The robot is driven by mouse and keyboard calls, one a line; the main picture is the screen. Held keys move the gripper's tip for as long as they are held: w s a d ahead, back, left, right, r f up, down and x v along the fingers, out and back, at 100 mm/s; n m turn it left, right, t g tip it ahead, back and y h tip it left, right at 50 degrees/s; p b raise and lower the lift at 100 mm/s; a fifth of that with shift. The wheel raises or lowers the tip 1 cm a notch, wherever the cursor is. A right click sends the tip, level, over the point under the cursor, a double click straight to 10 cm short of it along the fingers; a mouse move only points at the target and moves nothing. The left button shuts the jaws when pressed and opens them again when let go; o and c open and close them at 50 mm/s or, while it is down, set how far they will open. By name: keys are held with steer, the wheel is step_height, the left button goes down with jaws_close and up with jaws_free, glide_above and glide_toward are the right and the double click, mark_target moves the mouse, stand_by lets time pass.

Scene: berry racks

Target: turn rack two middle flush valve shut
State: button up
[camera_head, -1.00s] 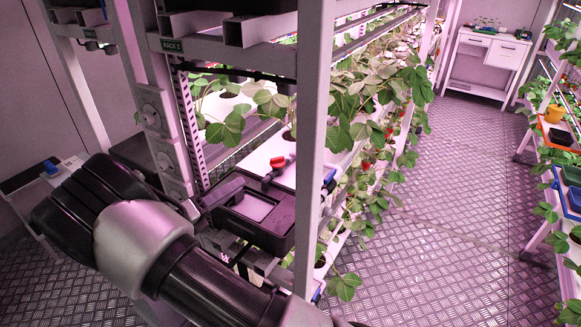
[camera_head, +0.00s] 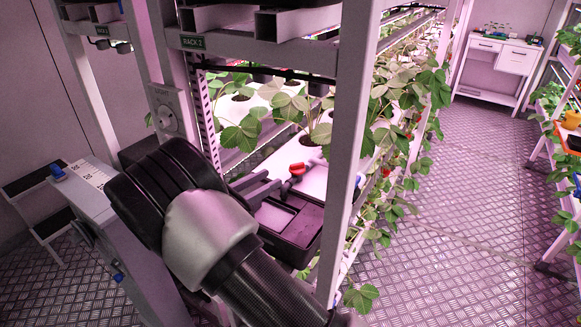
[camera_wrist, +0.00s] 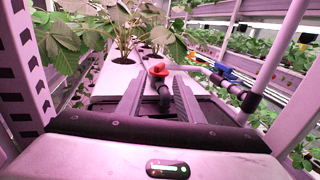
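The flush valve of rack two has a red handle (camera_head: 297,168) on a dark body, beside the white plant channel at the end of the rack's middle tier. In the wrist view the red handle (camera_wrist: 157,69) is ahead, near the middle, with a grey pipe leading right. My gripper (camera_head: 266,188) reaches in from the left, close to the valve. In the wrist view my gripper (camera_wrist: 159,88) is open, its two dark fingers apart on either side of the valve's line. Whether they touch it I cannot tell.
The rack's upright post (camera_head: 350,140) stands just right of the valve. A blue fitting (camera_wrist: 222,72) is to the right in the wrist view. The aisle (camera_head: 465,190) is clear.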

mark_target(293, 166)
steer(key=x, duration=0.9)
steer(key=shift+p, duration=0.35)
